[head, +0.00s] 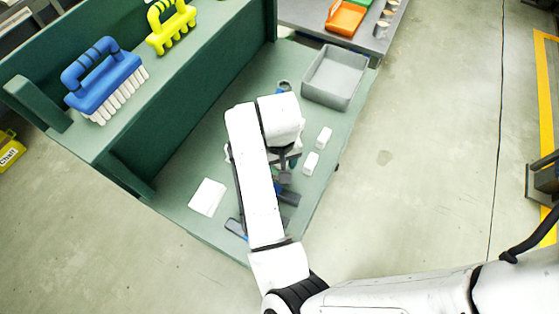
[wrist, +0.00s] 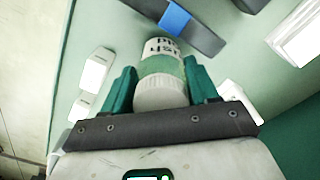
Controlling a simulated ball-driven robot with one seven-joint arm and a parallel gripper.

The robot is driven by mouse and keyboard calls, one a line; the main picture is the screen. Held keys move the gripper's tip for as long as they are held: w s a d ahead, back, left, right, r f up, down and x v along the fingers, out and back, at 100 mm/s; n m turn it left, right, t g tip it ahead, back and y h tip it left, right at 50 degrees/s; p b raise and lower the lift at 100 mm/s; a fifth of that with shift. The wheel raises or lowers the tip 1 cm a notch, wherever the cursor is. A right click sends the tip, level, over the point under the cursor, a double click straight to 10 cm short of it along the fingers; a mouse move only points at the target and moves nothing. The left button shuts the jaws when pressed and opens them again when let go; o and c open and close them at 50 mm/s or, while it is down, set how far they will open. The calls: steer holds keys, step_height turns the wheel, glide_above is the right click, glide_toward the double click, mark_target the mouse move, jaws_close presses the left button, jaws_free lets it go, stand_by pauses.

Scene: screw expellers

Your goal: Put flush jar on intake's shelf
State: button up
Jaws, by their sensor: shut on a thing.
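The jar (wrist: 160,68), white with a green band and dark upside-down lettering, sits between the two green fingers of my gripper (wrist: 160,80) in the wrist view. My gripper is shut on it. The lettering is only partly readable. In the head view my gripper (head: 286,176) is over the green bench's lower surface, and my arm hides most of it and the jar. A raised green shelf (head: 165,80) runs along the bench's left side. No label shows whether it is the intake's shelf.
A blue brush (head: 103,78) and a yellow brush (head: 171,25) stand on the raised shelf. A grey bin (head: 335,77) is at the far right of the lower surface. White blocks (head: 311,163), a white pad (head: 207,197) and a dark bar with a blue band (wrist: 178,20) lie around my gripper.

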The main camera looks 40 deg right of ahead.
steer(key=shift+f, duration=0.2)
steer(key=o, duration=1.3)
steer(key=shift+o, duration=0.2)
steer(key=shift+r, duration=0.1)
step_height(320, 180, up, 12)
steer(key=shift+f, duration=0.1)
